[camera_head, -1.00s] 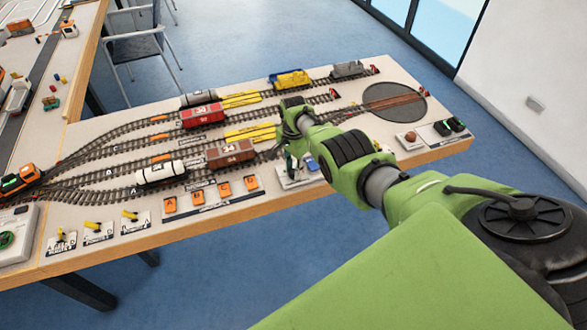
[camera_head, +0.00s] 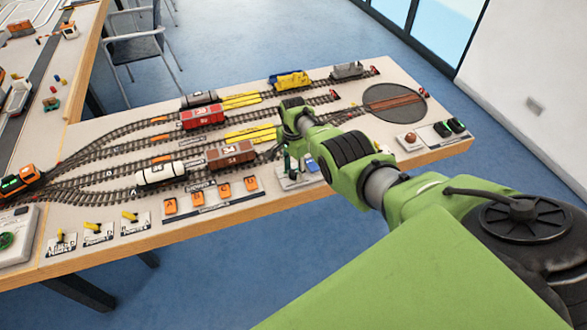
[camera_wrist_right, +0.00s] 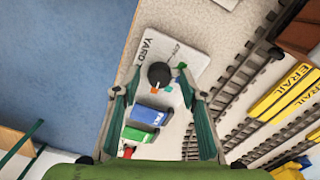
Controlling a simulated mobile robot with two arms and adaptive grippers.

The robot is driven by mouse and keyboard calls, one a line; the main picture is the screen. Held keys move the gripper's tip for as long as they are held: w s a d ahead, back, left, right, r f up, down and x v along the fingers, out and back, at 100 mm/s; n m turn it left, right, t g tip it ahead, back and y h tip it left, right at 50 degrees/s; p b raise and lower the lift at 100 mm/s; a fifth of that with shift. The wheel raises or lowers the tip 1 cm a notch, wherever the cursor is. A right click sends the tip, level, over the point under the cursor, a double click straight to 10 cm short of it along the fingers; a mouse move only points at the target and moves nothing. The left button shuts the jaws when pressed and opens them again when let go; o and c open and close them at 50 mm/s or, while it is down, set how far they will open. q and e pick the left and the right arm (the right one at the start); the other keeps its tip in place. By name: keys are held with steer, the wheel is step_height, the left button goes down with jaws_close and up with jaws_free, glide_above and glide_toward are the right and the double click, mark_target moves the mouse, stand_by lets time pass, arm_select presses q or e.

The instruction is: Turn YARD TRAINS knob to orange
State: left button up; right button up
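The YARD TRAINS panel is a white plate (camera_wrist_right: 184,52) in the right wrist view, with part of its lettering readable. A round black knob (camera_wrist_right: 160,74) stands on it. Small orange, teal and green marks show around the knob; which one it points to I cannot tell. My right gripper (camera_wrist_right: 161,95) is open, its two green fingers spread on either side of the knob's near side, with nothing held between them. In the head view my right gripper (camera_head: 291,163) reaches down over the panel (camera_head: 297,182) and hides the knob. My left gripper is not in view.
Blue (camera_wrist_right: 149,115) and green (camera_wrist_right: 138,135) blocks lie below the knob in the wrist view, between the fingers. Tracks with wagons, such as the brown wagon (camera_head: 230,154), run close beside. A panel with several orange tiles (camera_head: 197,197) lies to the left. The table edge is near.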

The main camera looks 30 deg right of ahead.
mark_target(294, 172)
steer(key=shift+r, duration=0.15)
step_height(294, 172, up, 12)
stand_by(0.6)
stand_by(0.3)
